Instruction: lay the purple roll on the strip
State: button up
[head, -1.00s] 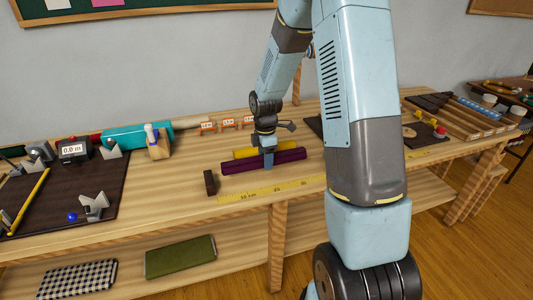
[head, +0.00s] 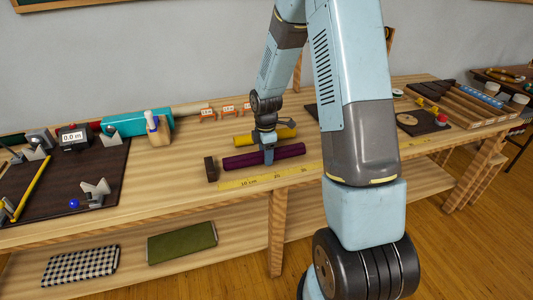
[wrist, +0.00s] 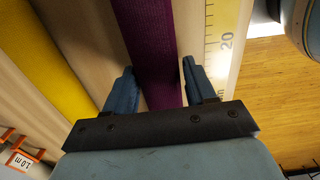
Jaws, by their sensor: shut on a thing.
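The purple roll (head: 240,160) lies lengthwise just behind the yellow measuring strip (head: 250,182) in the head view, roughly parallel to it. My gripper (head: 268,157) is shut around the roll's middle from above. In the wrist view, its two blue fingers (wrist: 158,85) stand on either side of the purple roll (wrist: 150,40), and the strip (wrist: 226,45) with its scale shows to the right, beside the roll and not under it. I cannot tell whether the roll touches the table.
A yellow roll (head: 275,136) lies behind the purple one. A small dark block (head: 211,168) stands near the left ends of the purple roll and strip. A dark mat (head: 110,180) with several tools is at left. Small orange-framed signs (head: 228,110) stand at the back.

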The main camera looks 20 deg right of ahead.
jog(key=o, duration=1.2)
jog(key=shift+o, duration=0.2)
jog(key=shift+r, duration=0.15)
notch_tip(320, 180, up, 13)
jog(key=shift+r, duration=0.2)
jog(key=shift+r, duration=0.1)
